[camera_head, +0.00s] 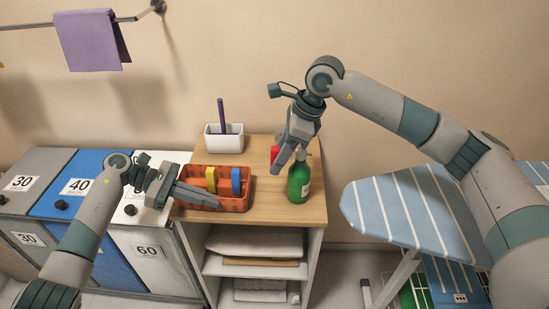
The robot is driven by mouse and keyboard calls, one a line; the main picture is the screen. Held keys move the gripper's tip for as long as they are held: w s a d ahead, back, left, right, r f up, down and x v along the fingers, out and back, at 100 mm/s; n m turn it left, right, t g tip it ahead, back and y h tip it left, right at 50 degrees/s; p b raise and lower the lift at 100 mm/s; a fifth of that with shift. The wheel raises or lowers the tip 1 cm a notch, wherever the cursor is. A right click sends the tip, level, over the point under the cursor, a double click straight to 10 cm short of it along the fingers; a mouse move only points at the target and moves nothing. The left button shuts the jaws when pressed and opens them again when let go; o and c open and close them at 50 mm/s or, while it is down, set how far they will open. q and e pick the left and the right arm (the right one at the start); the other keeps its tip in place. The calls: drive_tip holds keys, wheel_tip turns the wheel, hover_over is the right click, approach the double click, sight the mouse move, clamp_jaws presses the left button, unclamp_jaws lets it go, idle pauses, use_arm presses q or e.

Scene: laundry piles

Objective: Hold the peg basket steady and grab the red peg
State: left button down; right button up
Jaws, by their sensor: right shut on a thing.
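The peg basket (239,204) is an orange-brown open box on the wooden top of a shelf unit. A yellow peg (211,179) and a blue peg (236,181) stand up in it. My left gripper (216,203) lies across the basket's front left side. I cannot tell whether its fingers are apart or touching the basket. The red peg (274,153) is to the right of the basket, partly hidden by my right gripper (276,168). My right gripper points down and is shut on the red peg, beside the green bottle.
A green bottle (298,183) stands close to my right gripper. A white pot (224,139) with a purple item stands behind the basket. Numbered bins (85,180) are at the left. A striped ironing board (410,205) is at the right. The wooden top's front is clear.

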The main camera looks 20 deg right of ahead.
idle(0.3)
use_arm(q)
drive_tip(key=c, duration=1.9)
unclamp_jaws()
drive_tip(key=shift+c, duration=0.2)
drive_tip(key=shift+a, duration=0.1)
drive_tip(key=v, duration=1.1)
drive_tip(key=shift+w+a+r, duration=0.15)
drive_tip(key=shift+a+r, duration=0.05)
drive_tip(key=shift+a, duration=0.15)
drive_tip(key=shift+f, duration=0.1)
use_arm(e)
drive_tip(key=shift+s, duration=0.15)
